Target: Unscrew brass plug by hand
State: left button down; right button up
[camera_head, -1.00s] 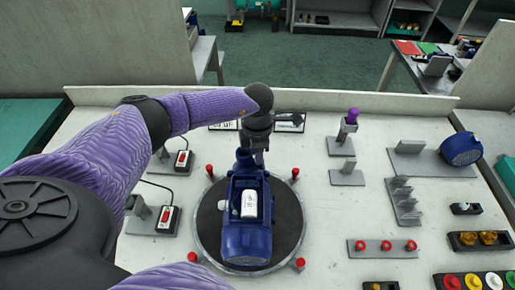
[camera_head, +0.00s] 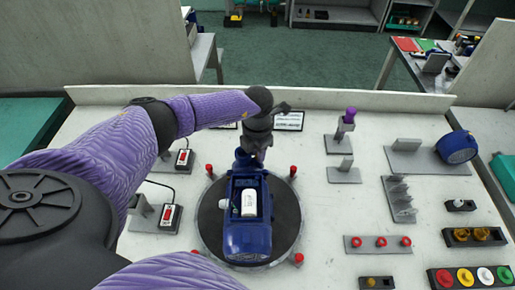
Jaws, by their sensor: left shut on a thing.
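A blue pump (camera_head: 247,232) with a white label stands on a round dark turntable (camera_head: 287,212) in the middle of the bench. My left gripper (camera_head: 254,157) comes down from above onto the pump's far end, at its upright blue neck. It is shut at the top of this neck. The brass plug itself is hidden by the gripper, so its thread and seating cannot be seen. My right gripper is out of view.
Red pegs (camera_head: 293,171) ring the turntable. A dark tray (camera_head: 447,236) with brass-coloured fittings, a row of coloured caps (camera_head: 465,277) and a blue round gauge-like part (camera_head: 457,147) lie to the right. Two boxes with red buttons (camera_head: 170,217) stand at the left.

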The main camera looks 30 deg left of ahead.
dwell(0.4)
pick_arm(q)
jog(key=shift+s+r+p, duration=0.1)
jog(key=shift+r+p, duration=1.55)
jog(key=shift+r, duration=0.3)
